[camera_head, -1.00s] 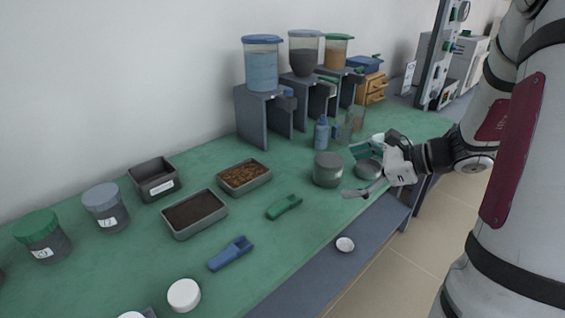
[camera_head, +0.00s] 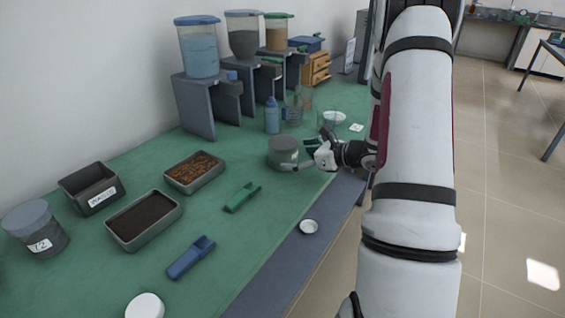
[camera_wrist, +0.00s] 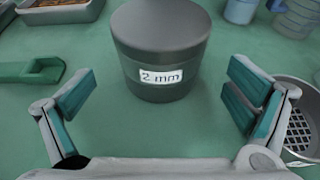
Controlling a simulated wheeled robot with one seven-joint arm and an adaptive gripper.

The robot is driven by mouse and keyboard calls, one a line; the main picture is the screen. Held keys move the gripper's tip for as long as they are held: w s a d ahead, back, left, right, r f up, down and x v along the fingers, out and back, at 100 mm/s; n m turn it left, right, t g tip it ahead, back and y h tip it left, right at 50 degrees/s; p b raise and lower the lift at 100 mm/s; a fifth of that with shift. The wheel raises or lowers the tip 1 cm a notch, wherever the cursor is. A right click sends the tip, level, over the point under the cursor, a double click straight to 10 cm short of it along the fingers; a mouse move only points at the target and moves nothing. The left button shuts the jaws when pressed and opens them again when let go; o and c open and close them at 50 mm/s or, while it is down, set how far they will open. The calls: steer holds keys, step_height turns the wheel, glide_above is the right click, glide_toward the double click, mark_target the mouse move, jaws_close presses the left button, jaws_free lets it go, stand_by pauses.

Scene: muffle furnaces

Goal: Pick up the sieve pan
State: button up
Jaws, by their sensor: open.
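A dark grey round lidded vessel (camera_head: 283,150), labelled "2 mm", stands upright on the green bench top. In the wrist view the vessel (camera_wrist: 162,45) is centred ahead of my fingers. A round metal dish with a mesh floor (camera_wrist: 299,128) lies at the right edge of the wrist view, just outside my right finger and partly cut off. I cannot tell which of these two is the sieve pan. My gripper (camera_wrist: 160,95) is open and empty, its fingers spread on either side in front of the vessel. In the head view my gripper (camera_head: 304,156) is close to the vessel's right side.
A green scoop (camera_head: 242,197) and a blue scoop (camera_head: 191,257) lie to the left. Trays of brown pellets (camera_head: 194,172) and dark soil (camera_head: 144,219) sit further left. A blue bottle (camera_head: 272,116) and glass beakers stand behind. A small white dish (camera_head: 309,227) is near the front edge.

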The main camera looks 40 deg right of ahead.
mark_target(283, 146)
steer(key=shift+b+x, duration=0.3)
steer(key=shift+x, duration=2.4)
steer(key=c, duration=1.6)
steer(key=shift+c, duration=0.2)
steer(key=shift+r, duration=0.2)
steer(key=shift+r+p, duration=0.3)
steer(key=shift+r, duration=1.3)
steer(key=s+a, duration=0.1)
steer(key=s, duration=0.4)
steer(key=s+a+r, duration=0.1)
steer(key=s, duration=0.4)
steer(key=s+a, duration=0.2)
steer(key=s, duration=0.3)
steer(key=shift+s+r+p, duration=0.2)
steer(key=shift+r+p, duration=0.05)
steer(key=shift+p, duration=0.05)
